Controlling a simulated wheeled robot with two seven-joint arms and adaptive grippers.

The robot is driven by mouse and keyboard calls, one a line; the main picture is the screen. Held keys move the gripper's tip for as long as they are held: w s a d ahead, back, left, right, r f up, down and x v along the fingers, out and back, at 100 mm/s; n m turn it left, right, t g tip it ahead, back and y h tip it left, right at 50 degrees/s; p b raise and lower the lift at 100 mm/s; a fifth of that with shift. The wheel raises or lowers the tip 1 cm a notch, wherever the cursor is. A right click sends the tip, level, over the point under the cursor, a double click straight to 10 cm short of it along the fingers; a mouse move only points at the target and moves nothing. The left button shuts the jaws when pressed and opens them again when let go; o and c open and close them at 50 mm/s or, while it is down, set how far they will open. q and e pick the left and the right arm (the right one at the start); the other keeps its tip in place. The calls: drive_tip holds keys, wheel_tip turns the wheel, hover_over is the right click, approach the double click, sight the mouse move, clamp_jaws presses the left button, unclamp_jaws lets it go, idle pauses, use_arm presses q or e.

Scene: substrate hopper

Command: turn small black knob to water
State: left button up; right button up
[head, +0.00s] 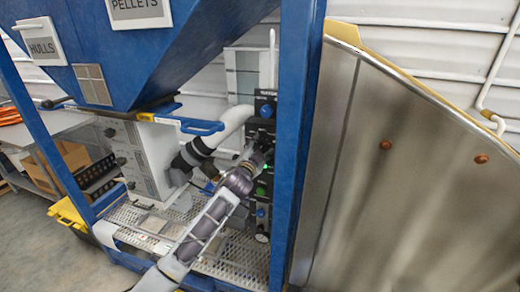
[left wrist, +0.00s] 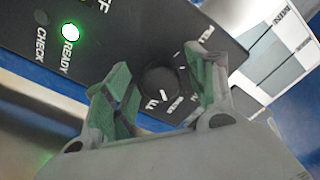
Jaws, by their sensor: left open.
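The small black knob (left wrist: 160,80) sits on a black panel (left wrist: 140,35) in the left wrist view. It has a white pointer mark on its lower side in that picture, and small white labels around it are too blurred to read surely. My left gripper (left wrist: 161,65) is open, with its green-padded fingers on either side of the knob. I cannot tell whether the pads touch it. In the head view my left gripper (head: 262,153) reaches the panel column behind the blue post and hides the knob there. My right gripper is not in view.
A green light glows beside READY (left wrist: 70,33) on the panel. A blue upright post (head: 298,140) stands just right of my gripper. A blue hopper (head: 185,45) hangs above left, and a white hose (head: 225,123) runs close by. A metal-sided wall (head: 410,170) fills the right.

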use_arm(q)
drive_tip(key=shift+s, duration=0.15)
drive_tip(key=v, duration=1.1)
drive_tip(key=shift+s, duration=0.3)
idle(0.4)
drive_tip(key=shift+a, duration=0.15)
drive_tip(key=shift+r, duration=0.1)
